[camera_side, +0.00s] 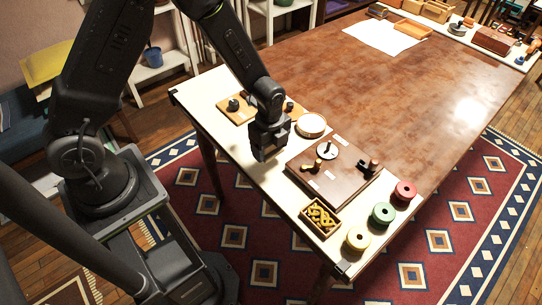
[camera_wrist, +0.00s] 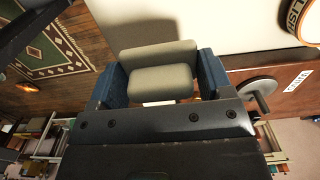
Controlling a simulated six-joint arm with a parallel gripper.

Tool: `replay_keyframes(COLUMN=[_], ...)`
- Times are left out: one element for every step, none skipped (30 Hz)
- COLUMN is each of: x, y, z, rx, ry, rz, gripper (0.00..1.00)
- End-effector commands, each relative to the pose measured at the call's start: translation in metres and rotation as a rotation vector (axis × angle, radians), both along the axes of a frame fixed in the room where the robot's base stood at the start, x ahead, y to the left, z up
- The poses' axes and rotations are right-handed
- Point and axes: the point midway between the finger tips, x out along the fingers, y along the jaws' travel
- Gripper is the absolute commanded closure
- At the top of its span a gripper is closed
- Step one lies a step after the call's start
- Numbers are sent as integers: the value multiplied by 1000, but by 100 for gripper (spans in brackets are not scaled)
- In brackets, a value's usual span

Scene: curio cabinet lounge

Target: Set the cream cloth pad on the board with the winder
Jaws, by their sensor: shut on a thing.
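My gripper (camera_side: 265,152) is over the pale strip along the table's near edge, left of the dark brown board (camera_side: 316,188). In the wrist view its blue jaws (camera_wrist: 160,76) are shut on the cream cloth pad (camera_wrist: 159,82), one on each side. I cannot make out the pad in the side view. The dark board carries a pale metal disc with a dark upright handle (camera_side: 327,150), brass-coloured posts (camera_side: 311,165), a dark fitting (camera_side: 368,166) and white labels. The disc also shows at the right of the wrist view (camera_wrist: 258,86).
A round tin (camera_side: 311,125) stands between my gripper and the table's middle. A light wooden board (camera_side: 234,114) with a dark knob lies behind.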

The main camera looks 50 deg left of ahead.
Motion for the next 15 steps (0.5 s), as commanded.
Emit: replay_keyframes(x=[1, 1, 1, 1, 1, 0, 0, 1, 1, 1, 1, 1, 1, 2, 2], y=[-3, -3, -4, -4, -4, -4, -3, -3, -3, -3, -3, -3, -3, -3, -3], z=[-2, -3, -6, -10, -14, -21, -26, -30, -35, -37, -40, -42, -42, -43, -42], rx=[0, 0, 0, 0, 0, 1, 1, 1, 1, 1, 1, 1, 1, 1, 1], ry=[-1, 0, 1, 3, 3, 4, 4, 3, 3, 2, 1, 0, -1, -2, -2], rz=[0, 0, 1, 1, 1, 1, 1, 1, 1, 1, 1, 1, 1, 1, 1], gripper=[65, 65, 65, 65, 65, 65, 65, 65, 65, 65, 65, 65, 65, 65, 65])
